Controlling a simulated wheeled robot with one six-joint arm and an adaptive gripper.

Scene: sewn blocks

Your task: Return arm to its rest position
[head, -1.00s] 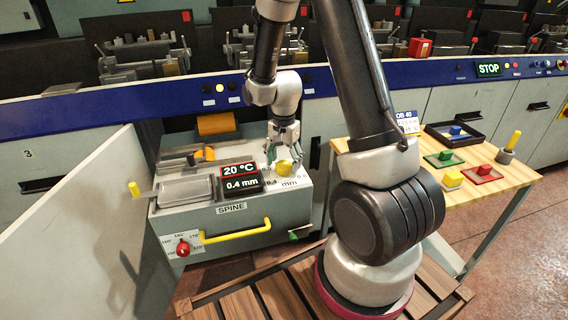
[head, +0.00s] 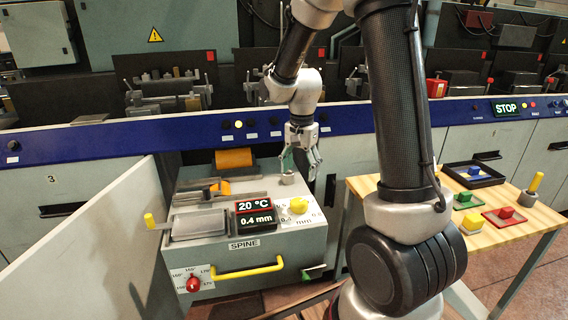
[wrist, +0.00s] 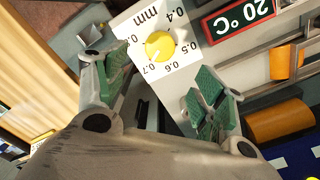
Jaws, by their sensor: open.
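My gripper (head: 301,163) is open and empty above the back right part of the grey spine unit (head: 190,255). Its green-padded fingers show wide apart in the wrist view (wrist: 160,92). The yellow knob (head: 299,209) on the mm dial lies in front of and below the fingers in the head view. In the wrist view the knob (wrist: 160,45) shows beyond the fingertips, apart from them. My arm reaches over from the right of the head view.
A wooden table (head: 375,186) at the right holds a black tray (head: 488,181) and small coloured blocks on plates. A grey panel (head: 90,225) stands at the left. A blue-banded machine (head: 100,138) runs along the back. The display (head: 255,213) reads 20 °C and 0.4 mm.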

